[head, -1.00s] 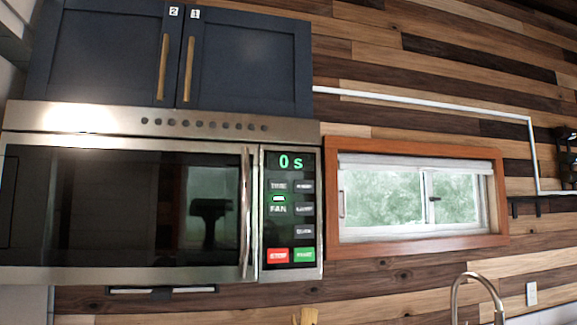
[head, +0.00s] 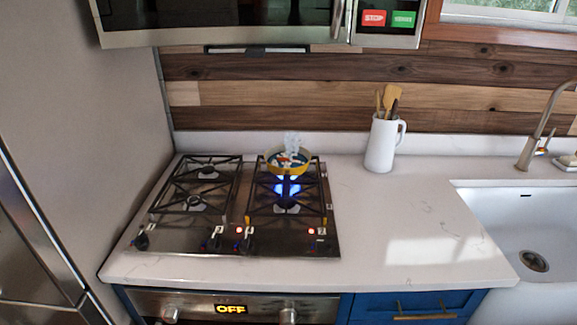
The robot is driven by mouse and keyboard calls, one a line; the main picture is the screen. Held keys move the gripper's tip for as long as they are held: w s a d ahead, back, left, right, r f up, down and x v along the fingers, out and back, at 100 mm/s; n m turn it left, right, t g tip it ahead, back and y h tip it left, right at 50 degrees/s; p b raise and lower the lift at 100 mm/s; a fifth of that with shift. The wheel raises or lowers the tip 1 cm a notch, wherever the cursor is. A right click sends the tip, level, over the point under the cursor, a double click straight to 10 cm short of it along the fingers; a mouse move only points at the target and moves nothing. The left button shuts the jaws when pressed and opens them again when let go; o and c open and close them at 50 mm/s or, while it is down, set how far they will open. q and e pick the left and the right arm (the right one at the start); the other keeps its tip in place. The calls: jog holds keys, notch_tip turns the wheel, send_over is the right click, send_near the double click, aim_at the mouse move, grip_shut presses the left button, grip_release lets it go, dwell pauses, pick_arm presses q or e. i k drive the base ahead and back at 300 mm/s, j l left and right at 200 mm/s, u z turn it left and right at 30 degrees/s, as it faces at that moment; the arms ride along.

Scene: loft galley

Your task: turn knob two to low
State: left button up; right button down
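A gas cooktop (head: 225,246) is set in the counter. Several dark knobs line its front edge. The far right knob (head: 320,245) has a small white tag that seems to read 2, with a lit red light beside it. Another knob (head: 247,246), right of centre, also has a lit red light. The knobs' exact angles are too small to read. A small yellow pan (head: 288,166) with steaming contents stands on the back right grate. Blue flame (head: 287,188) shows just in front of and below the pan. Neither of my grippers is in view.
An oven panel (head: 231,309) reading OFF is below the cooktop. A white pitcher (head: 381,146) of utensils stands at the back. The counter (head: 410,235) is clear between cooktop and sink (head: 540,235). A microwave (head: 230,22) hangs above; a tall grey panel (head: 75,110) bounds the left.

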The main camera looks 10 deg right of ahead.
aim_at(323, 246)
jog(key=k+j+z, duration=0.15)
jog(key=j+z, duration=0.2)
jog(key=z, duration=0.15)
jog(key=k+j+z, duration=0.2)
jog(key=j+z, duration=1.05)
jog(key=j, duration=0.25)
jog(key=j+z, duration=0.45)
